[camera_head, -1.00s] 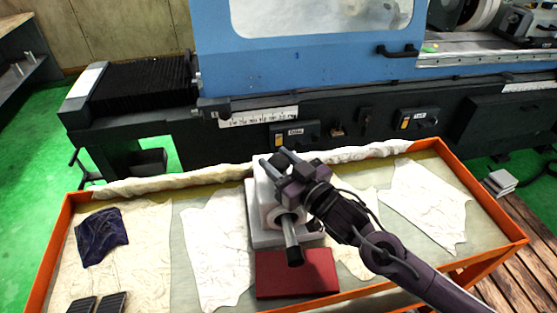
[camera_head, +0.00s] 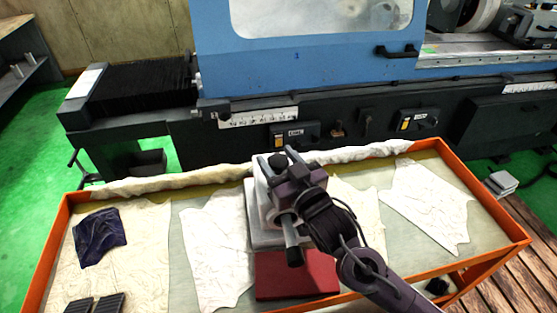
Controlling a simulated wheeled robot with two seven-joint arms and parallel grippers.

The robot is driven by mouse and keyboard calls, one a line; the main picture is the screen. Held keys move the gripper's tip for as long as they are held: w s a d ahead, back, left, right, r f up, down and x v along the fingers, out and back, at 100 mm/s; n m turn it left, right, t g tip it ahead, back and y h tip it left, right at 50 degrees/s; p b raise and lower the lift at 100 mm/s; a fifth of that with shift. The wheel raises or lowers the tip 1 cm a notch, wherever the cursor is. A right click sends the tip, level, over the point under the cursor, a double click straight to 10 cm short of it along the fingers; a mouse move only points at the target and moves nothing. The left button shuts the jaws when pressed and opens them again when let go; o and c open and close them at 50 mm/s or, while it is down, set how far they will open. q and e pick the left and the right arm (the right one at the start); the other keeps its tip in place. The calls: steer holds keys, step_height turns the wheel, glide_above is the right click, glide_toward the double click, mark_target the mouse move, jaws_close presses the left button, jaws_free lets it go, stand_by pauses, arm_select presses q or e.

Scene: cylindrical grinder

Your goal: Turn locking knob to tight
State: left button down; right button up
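A white fixture (camera_head: 258,215) stands upright on the tray table, with a dark-tipped rod (camera_head: 291,240) sticking out at its front. A small black knob (camera_head: 277,163), which looks like the locking knob, shows at the fixture's top. My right gripper (camera_head: 276,160) is at the top of the fixture, its fingers apart on either side of the knob. I cannot tell whether they touch it. The gripper body and wrist hide the fixture's right side. My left gripper is not in view.
A dark red block (camera_head: 295,277) lies in front of the fixture. A dark blue cloth (camera_head: 100,236) and pale sheets (camera_head: 215,255) lie on the orange-rimmed table (camera_head: 48,250). The blue and black grinder (camera_head: 300,75) stands behind it.

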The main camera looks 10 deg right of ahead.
mark_target(284, 169)
steer(key=shift+o, duration=1)
steer(key=shift+f, duration=0.1)
steer(key=shift+s, duration=0.25)
steer(key=b+v, duration=0.3)
steer(key=v, duration=0.3)
steer(key=shift+s+d, duration=0.25)
steer(key=shift+s, duration=0.35)
